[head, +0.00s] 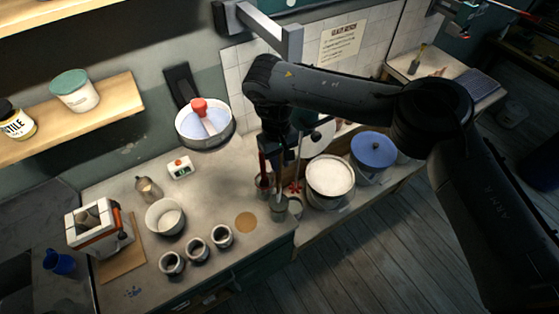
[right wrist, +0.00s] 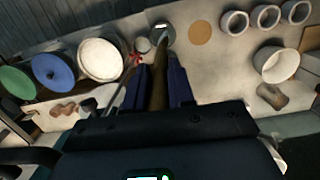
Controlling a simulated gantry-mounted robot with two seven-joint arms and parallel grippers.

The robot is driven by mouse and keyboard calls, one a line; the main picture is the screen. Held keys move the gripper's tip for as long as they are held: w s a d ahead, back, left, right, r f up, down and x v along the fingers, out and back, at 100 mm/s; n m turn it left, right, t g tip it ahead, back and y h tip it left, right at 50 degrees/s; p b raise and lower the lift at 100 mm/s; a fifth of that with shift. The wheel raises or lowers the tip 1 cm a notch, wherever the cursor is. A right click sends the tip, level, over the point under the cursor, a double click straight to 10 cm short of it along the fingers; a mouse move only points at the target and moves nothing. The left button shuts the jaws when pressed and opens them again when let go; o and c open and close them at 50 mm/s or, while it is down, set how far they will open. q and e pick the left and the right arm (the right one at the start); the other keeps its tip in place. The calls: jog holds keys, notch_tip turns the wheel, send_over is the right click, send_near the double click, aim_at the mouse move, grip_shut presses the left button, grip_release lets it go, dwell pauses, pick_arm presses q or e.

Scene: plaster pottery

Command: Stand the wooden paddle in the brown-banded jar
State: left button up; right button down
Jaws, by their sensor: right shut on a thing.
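The wooden paddle (right wrist: 158,90) is brown and lies between the two dark blue fingers of my right gripper (right wrist: 160,88), which is shut on it. In the head view the right gripper (head: 276,150) points down over the counter, and the paddle (head: 279,183) hangs below it. The paddle's far end overlaps a small grey-green jar (head: 279,211), also in the right wrist view (right wrist: 162,33). I cannot tell whether that end is inside the jar or above it. No brown band can be made out on this jar. My left gripper is not in view.
A tub of white material (head: 330,176) and a blue-lidded tub (head: 373,150) stand to the right. Three small cups (head: 197,249) and a white bowl (head: 165,217) stand left. A flat round tan disc (head: 245,223) lies on bare counter. Another small container (head: 264,182) stands close behind the jar.

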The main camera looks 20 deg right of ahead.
aim_at(280, 183)
jog(key=shift+f+b, duration=0.3)
jog(key=shift+f, duration=0.25)
jog(key=shift+f+b, duration=0.75)
jog(key=shift+f, duration=1.15)
jog(key=shift+f+b, duration=0.95)
jog(key=shift+f, duration=1.2)
jog(key=c, duration=0.9)
grip_release()
jog(key=shift+w+a+r, duration=0.1)
jog(key=shift+w+r, duration=0.1)
jog(key=shift+r, duration=1.6)
jog(key=shift+w+d+r, duration=0.1)
jog(key=shift+w+r, duration=0.15)
jog(key=shift+r, duration=1.55)
jog(key=shift+w+a+r, duration=0.1)
jog(key=shift+w+r, duration=0.1)
jog(key=shift+r, duration=1.6)
